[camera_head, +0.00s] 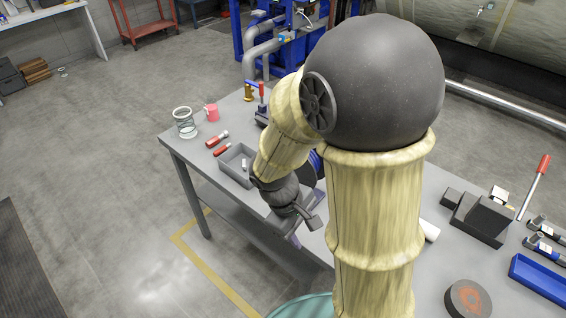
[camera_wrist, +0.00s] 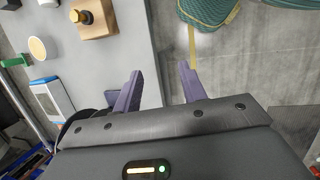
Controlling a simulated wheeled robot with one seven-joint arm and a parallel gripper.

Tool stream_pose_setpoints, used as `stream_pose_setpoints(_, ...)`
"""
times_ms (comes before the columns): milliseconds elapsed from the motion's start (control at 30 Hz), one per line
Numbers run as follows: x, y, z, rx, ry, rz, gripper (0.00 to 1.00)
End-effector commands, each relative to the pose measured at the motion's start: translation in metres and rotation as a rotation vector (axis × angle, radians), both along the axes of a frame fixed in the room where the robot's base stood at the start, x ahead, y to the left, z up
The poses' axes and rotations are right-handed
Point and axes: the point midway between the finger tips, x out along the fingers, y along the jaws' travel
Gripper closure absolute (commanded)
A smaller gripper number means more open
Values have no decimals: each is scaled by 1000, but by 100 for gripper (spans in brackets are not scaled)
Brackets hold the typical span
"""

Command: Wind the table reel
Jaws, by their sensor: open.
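A round dark disc with a blue edge (camera_head: 318,160) stands on the table, mostly hidden behind my arm in the head view; it may be the reel, but I cannot tell, and no crank is clear. My gripper (camera_head: 306,218) is low over the near edge of the grey table, close to this disc. In the wrist view my gripper (camera_wrist: 160,70) has its two purple fingers apart, with nothing between them. The left finger is over the table edge and the right one over the floor. A dark curved shape (camera_wrist: 86,118) shows behind the left finger, partly hidden.
The grey table (camera_head: 186,152) holds a glass jar (camera_head: 184,122), pink mug (camera_head: 212,113), red-handled tools (camera_head: 218,139), grey tray (camera_head: 229,160), dark vise (camera_head: 482,217) and blue tray (camera_head: 540,277). In the wrist view a wooden block (camera_wrist: 97,24) stands there. Floor left of the table is clear.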

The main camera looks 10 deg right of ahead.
Motion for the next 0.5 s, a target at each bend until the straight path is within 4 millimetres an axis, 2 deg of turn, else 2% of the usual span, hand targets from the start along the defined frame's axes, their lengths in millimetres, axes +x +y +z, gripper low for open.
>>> stream_pose_setpoints(33,3,3,-15,-95,81,144,59)
stream_pose_setpoints(100,12,1,-20,-244,175,327,59)
stream_pose_setpoints(167,25,3,-21,-381,240,480,59)
stream_pose_setpoints(267,54,16,-19,-631,320,714,59)
stream_pose_setpoints(400,97,62,-11,-1000,356,984,59)
stream_pose_setpoints(500,116,99,-3,-1207,338,1099,59)
